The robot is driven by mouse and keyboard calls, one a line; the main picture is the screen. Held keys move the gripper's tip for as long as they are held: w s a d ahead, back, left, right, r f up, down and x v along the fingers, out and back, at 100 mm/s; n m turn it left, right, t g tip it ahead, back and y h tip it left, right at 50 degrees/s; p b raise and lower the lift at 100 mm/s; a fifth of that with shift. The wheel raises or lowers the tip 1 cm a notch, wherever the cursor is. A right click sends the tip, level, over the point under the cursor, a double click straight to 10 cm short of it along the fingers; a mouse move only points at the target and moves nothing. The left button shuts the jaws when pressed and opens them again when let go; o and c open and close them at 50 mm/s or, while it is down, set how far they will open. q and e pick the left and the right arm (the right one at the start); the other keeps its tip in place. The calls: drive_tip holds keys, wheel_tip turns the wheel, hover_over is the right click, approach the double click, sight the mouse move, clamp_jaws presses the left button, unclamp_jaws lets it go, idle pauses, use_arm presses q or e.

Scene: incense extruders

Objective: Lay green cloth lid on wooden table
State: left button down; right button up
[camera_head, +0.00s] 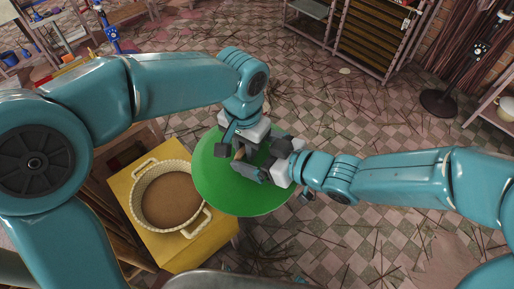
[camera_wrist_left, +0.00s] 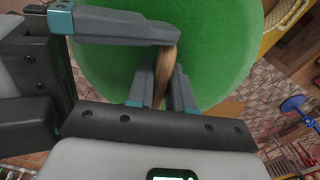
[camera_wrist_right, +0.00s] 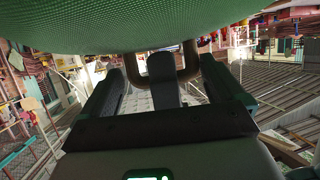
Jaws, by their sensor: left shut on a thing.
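The green cloth lid (camera_head: 245,195) is a round disc with a brown wooden handle (camera_wrist_left: 168,72). It is held above the floor, and its left part overlaps the yellow-topped table in the head view. My left gripper (camera_head: 238,150) is shut on the handle; its fingers show in the left wrist view (camera_wrist_left: 160,88). My right gripper (camera_head: 262,172) is beside it. In the right wrist view its fingers (camera_wrist_right: 168,85) are apart, with the handle loop and a left finger in front of or between them. The lid's green surface (camera_wrist_right: 120,25) fills the top there.
A cream woven basket (camera_head: 168,195) with two handles stands on the yellow tabletop (camera_head: 185,250). Brown wood (camera_head: 105,215) shows left of it, partly hidden by my left arm. A shelf rack (camera_head: 370,40) stands at the back. The checkered floor (camera_head: 345,235) has scattered dark sticks.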

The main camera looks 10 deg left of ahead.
use_arm(q)
drive_tip(key=shift+s+a, duration=0.1)
drive_tip(key=shift+s, duration=0.1)
use_arm(e)
drive_tip(key=shift+w+d, duration=0.1)
drive_tip(key=shift+w, duration=0.15)
drive_tip(key=c, duration=0.3)
use_arm(q)
drive_tip(key=c, duration=0.9)
unclamp_jaws()
drive_tip(key=shift+c, duration=0.2)
drive_tip(key=shift+w, duration=0.1)
use_arm(e)
drive_tip(key=shift+s, duration=0.1)
